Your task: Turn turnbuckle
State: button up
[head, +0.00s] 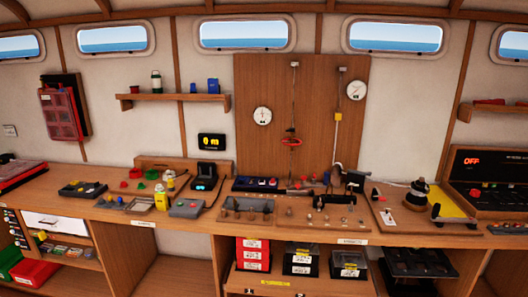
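I cannot single out the turnbuckle with certainty at this size. A tall wooden board (315,80) stands against the wall behind the bench and carries two thin hanging lines. The left line ends at a small red fitting (291,142), partly dark, in front of the board. The right line has a yellow and white piece (338,116) partway down, and runs on toward small dark hardware at the bench. A dark bar-like fitting (335,199) sits on the bench below. My gripper is not in view.
Two round dials (262,116) and (356,90) are on the board. The wooden bench (115,205) is crowded with tools and small fittings. A dark panel (490,175) reading OFF stands at right, and a small display (211,142) hangs at left. Boxes fill the shelf below.

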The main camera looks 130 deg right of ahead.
aim_at(292, 142)
jog(key=z, duration=0.1)
jog(key=i, duration=0.95)
jog(key=z, duration=4.4)
jog(key=i, duration=1.05)
jog(key=u, duration=0.1)
